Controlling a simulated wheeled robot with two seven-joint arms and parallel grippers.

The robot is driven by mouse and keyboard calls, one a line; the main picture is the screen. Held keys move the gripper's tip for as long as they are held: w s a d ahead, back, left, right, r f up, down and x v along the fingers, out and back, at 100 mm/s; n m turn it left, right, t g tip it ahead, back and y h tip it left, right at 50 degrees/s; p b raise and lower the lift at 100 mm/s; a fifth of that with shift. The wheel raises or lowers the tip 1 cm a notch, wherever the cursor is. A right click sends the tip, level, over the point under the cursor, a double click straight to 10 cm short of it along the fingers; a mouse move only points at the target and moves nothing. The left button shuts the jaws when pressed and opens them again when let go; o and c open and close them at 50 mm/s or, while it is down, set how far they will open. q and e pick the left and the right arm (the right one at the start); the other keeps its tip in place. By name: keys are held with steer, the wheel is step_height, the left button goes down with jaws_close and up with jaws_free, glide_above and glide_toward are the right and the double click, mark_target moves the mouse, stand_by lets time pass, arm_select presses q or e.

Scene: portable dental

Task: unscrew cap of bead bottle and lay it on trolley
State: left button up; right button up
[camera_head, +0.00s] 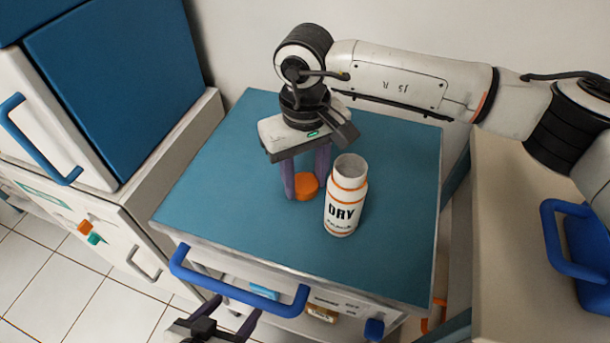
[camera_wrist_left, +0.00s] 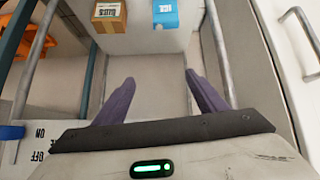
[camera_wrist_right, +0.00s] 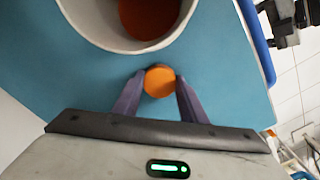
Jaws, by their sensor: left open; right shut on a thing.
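The white bead bottle (camera_head: 345,197), marked DRY with orange bands, stands upright and uncapped on the trolley's blue top (camera_head: 240,165). Its open mouth shows large in the right wrist view (camera_wrist_right: 145,20), with orange-brown inside. The orange cap (camera_head: 307,186) is between the fingers of my right gripper (camera_head: 306,184), just left of the bottle and at or close to the trolley top; whether it touches is hard to tell. The right wrist view shows the fingers shut on the cap (camera_wrist_right: 159,81). My left gripper (camera_wrist_left: 160,90) is open and empty, low in front of the trolley.
A blue handle (camera_head: 235,290) runs along the trolley's front edge. A cardboard box (camera_wrist_left: 109,15) and a blue packet (camera_wrist_left: 166,13) sit on a lower shelf. The left part of the trolley top is clear. A white cabinet (camera_head: 100,215) stands at left.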

steer(key=shift+f+b, duration=0.25)
steer(key=shift+b, duration=0.05)
steer(key=o, duration=1.2)
steer(key=shift+r, duration=0.15)
